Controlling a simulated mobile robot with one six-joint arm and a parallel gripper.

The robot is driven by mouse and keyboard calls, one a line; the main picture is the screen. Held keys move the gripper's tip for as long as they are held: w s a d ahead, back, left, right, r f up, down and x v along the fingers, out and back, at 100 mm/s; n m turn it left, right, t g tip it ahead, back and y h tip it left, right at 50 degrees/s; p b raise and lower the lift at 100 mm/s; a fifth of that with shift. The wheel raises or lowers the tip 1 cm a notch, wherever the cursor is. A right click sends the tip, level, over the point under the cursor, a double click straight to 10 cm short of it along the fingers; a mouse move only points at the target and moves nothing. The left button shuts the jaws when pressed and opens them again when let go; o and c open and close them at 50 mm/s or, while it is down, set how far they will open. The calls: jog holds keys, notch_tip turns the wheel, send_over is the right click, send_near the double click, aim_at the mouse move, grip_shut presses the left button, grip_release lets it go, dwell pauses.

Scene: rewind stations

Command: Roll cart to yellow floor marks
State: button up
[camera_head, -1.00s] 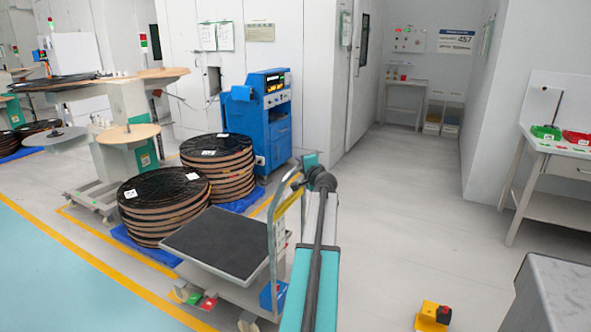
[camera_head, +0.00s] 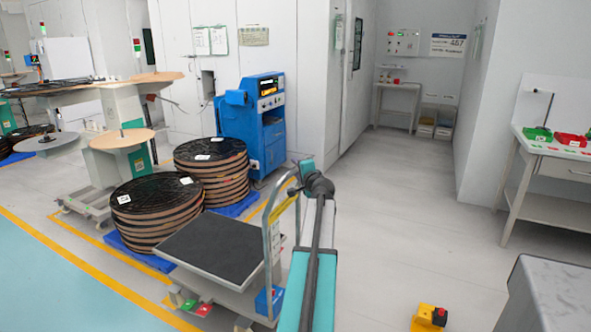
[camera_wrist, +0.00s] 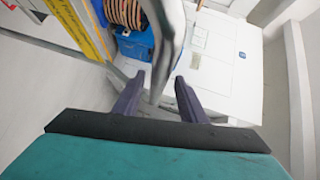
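The cart is a low flat trolley with a dark deck (camera_head: 213,249) and an upright bent-tube handle (camera_head: 268,222) at its right end. In the wrist view the grey handle tube (camera_wrist: 166,45) runs down between the two dark fingers of my gripper (camera_wrist: 160,98). The fingers stand apart, with clear gaps beside the tube; whether either touches it I cannot tell. In the head view my arm reaches the handle, and my fingers are hidden. Yellow floor lines (camera_head: 97,246) run behind and left of the cart; which are the target marks I cannot tell.
Stacked black reels (camera_head: 157,215) on blue pallets stand just behind the cart, with a blue machine (camera_head: 252,125) beyond. A yellow device (camera_head: 430,318) lies on the floor at lower right. A grey counter (camera_head: 552,300) stands right. The middle floor (camera_head: 400,220) is clear.

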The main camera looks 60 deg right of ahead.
jog(key=v, duration=1.1)
jog(key=shift+b, duration=0.35)
jog(key=shift+s, duration=0.1)
